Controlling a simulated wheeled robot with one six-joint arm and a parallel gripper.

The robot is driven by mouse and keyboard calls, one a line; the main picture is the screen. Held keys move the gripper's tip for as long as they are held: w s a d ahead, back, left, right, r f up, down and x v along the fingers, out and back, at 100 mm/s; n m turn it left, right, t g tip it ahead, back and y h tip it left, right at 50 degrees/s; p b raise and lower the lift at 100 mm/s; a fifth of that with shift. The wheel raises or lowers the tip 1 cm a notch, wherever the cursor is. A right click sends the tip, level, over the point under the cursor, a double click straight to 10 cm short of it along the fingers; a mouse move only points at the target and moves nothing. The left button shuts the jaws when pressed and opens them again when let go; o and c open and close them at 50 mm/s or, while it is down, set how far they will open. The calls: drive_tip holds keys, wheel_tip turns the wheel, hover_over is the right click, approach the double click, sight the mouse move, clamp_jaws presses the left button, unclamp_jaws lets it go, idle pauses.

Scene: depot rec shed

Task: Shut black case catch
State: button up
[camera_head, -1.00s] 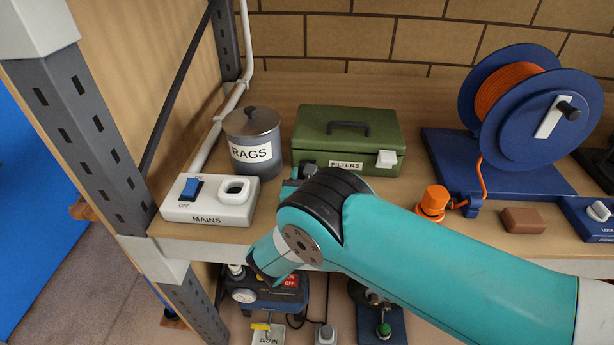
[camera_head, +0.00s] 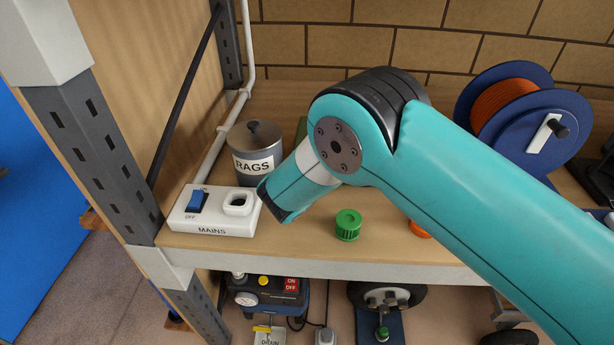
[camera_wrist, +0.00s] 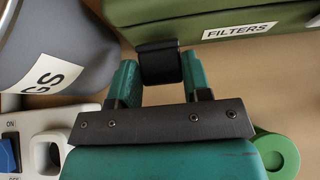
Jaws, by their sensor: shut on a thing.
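The green case (camera_wrist: 205,18) with the FILTERS label is at the top of the wrist view. Its black catch (camera_wrist: 159,62) sits on the near side, left of the label. My gripper (camera_wrist: 158,80) has one teal finger on each side of the catch and is shut on it. I cannot tell whether the catch is fully down. In the head view my arm hides the catch, the gripper's fingers and nearly all of the case. Only a thin green strip of the case (camera_head: 302,128) shows beside the tin.
The RAGS tin (camera_head: 255,160) and the MAINS switch box (camera_head: 212,222) stand left of the gripper. A green knurled cap (camera_head: 348,225) is near the shelf's front edge, also low right in the wrist view (camera_wrist: 277,154). A blue cable reel (camera_head: 555,135) stands right.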

drive_tip(key=shift+w+r+g, duration=0.5)
drive_tip(key=shift+r+g, duration=0.1)
drive_tip(key=shift+g, duration=0.4)
drive_tip(key=shift+w+d+r+g, duration=0.15)
drive_tip(key=shift+w+g, duration=0.15)
drive_tip(key=shift+g, duration=0.35)
drive_tip(key=shift+w+a+r+g, duration=0.15)
drive_tip(key=shift+w+g, duration=0.15)
drive_tip(key=shift+g, duration=0.3)
drive_tip(key=shift+w+d+r+g, duration=0.15)
drive_tip(key=shift+w+g, duration=0.15)
drive_tip(key=shift+g, duration=0.35)
drive_tip(key=o, duration=0.9)
drive_tip(key=b+v, duration=0.5)
drive_tip(key=v, duration=1.2)
drive_tip(key=shift+d+r+b, duration=0.1)
drive_tip(key=shift+r+b, duration=0.15)
drive_tip(key=shift+b, duration=0.05)
